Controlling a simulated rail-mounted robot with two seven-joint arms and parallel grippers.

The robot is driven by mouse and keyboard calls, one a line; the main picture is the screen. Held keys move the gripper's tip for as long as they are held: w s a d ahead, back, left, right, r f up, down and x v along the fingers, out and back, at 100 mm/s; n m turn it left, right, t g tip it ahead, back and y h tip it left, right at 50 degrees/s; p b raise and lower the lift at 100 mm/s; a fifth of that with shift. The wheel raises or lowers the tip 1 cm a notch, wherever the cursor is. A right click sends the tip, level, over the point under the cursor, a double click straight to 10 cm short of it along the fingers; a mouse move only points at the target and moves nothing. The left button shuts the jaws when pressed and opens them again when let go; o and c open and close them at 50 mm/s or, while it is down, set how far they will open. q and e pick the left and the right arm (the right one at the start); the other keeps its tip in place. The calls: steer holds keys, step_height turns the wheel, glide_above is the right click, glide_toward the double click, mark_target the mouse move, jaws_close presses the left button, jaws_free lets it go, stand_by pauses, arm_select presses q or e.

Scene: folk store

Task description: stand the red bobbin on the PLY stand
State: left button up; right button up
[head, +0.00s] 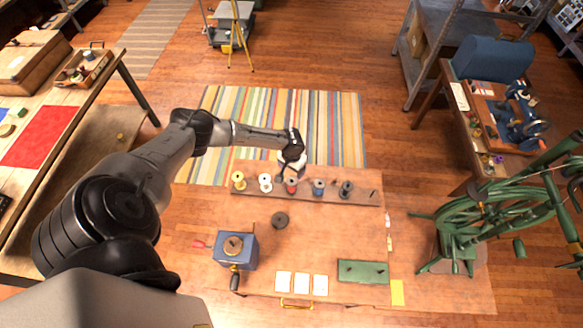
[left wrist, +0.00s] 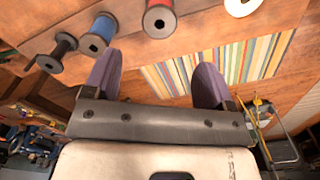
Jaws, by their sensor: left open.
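The red bobbin (head: 291,187) stands on the long wooden rack (head: 223,189) at the table's far side, between a white and a blue bobbin. My left gripper (head: 289,170) is open and empty, just above and behind the red bobbin. In the left wrist view the red bobbin (left wrist: 159,20) is at the top, beyond the open fingers (left wrist: 155,78) and apart from them. A green stand (head: 362,272) lies on the table's near right; no PLY lettering is legible on it. My right gripper is not in view.
The rack also holds yellow (head: 239,181), white (head: 265,183), blue (head: 319,187) and black (head: 346,189) bobbins. A blue crank box (head: 235,252) and a dark disc (head: 280,220) are on the table. A green spinning wheel (head: 480,212) stands right. The table's middle is mostly clear.

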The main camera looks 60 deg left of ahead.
arm_select(q)
steer(key=b, duration=0.4)
glide_above(292, 179)
steer(key=f, duration=0.4)
steer(key=shift+s+d+f, duration=0.15)
steer(key=shift+s+d, duration=0.05)
steer(key=shift+d, duration=0.15)
steer(key=shift+f+b, duration=1.4)
steer(key=shift+f, duration=0.9)
steer(key=shift+c, duration=0.4)
steer(key=c, duration=0.5)
steer(key=shift+c, duration=0.4)
